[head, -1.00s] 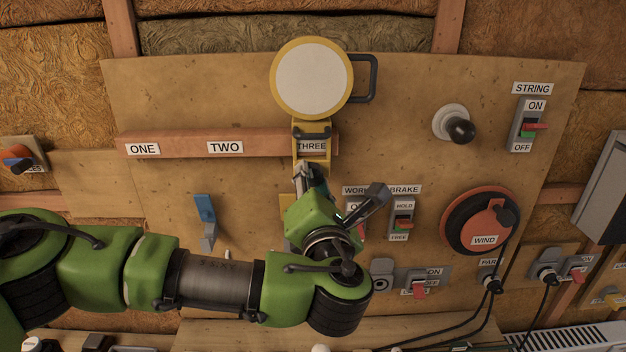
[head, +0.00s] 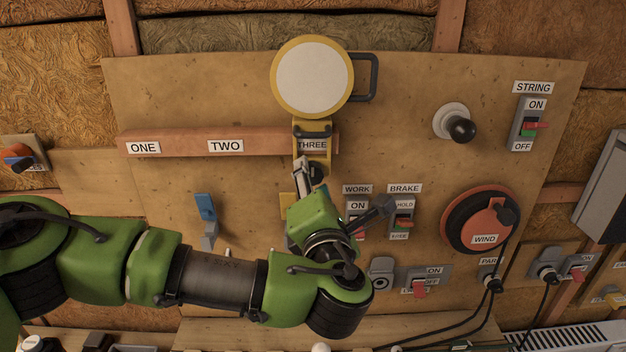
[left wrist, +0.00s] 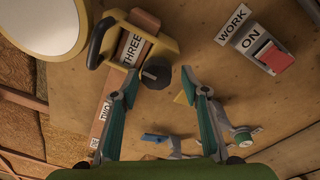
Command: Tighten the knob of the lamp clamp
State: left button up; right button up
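The round lamp (head: 312,77) has a yellow rim and a pale face. Its yellow clamp (head: 313,128) sits around the wooden rail at the THREE label. The clamp's dark knob (head: 317,171) shows below it, partly hidden by my left gripper (head: 308,180). In the left wrist view the knob (left wrist: 155,73) lies between and just beyond the two fingertips of my left gripper (left wrist: 158,82). The fingers are spread, with a gap on each side of the knob. The yellow clamp (left wrist: 168,46) shows there too. My right gripper is out of view.
The rail (head: 180,143) runs left with labels ONE and TWO. A blue-handled lever (head: 206,215) is at lower left. The WORK switch (head: 357,212) and BRAKE switch (head: 402,218) are close to the right of my gripper. A red WIND crank (head: 480,220) is farther right.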

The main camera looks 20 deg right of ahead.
pick_arm(q)
jog(key=shift+r, duration=0.15)
jog(key=s+a, duration=0.2)
jog(key=s, duration=0.9)
jog(key=shift+s+a, duration=0.25)
jog(key=shift+s, duration=0.15)
